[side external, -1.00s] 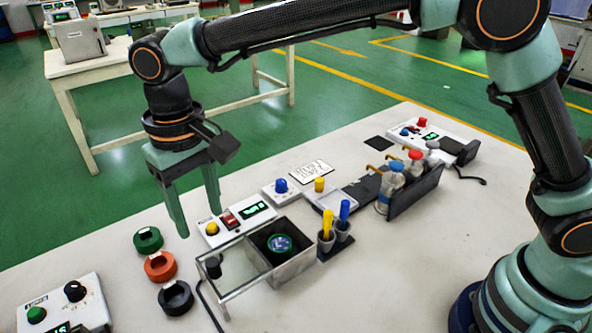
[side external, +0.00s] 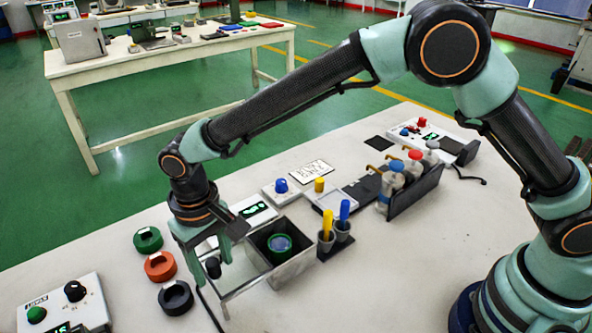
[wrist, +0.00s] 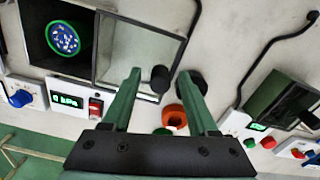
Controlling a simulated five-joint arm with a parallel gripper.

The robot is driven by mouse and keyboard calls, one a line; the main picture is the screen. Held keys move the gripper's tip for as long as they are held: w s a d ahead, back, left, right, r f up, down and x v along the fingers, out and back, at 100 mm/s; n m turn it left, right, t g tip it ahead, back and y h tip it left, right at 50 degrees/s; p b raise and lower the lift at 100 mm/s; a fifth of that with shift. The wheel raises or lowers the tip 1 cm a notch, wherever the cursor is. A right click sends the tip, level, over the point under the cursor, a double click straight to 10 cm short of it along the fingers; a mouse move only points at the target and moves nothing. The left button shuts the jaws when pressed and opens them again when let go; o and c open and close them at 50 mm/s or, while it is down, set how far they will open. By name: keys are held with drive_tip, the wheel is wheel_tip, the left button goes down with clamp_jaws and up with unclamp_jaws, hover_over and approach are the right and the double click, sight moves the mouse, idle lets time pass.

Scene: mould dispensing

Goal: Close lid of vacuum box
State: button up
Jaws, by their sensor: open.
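The vacuum box (side external: 297,266) stands open on the table, with a round green-rimmed mould (side external: 280,244) inside it. It also shows in the wrist view, where the mould (wrist: 63,38) holds small pale specks. The clear glass lid (wrist: 140,52) is slid off to the side of the opening, flat in its frame. A black knob (side external: 213,267) stands up from the lid's outer end. My gripper (wrist: 160,73) is open and empty, with one finger on each side of the knob (wrist: 160,80). I cannot tell whether either finger touches it.
Green (side external: 148,240), orange (side external: 160,266) and black (side external: 175,298) rings lie left of the lid. A control unit with a lit display (side external: 254,209) sits behind the box. Cups with yellow and blue tools (side external: 326,227) stand to its right.

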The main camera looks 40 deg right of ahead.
clamp_jaws()
idle(1.4)
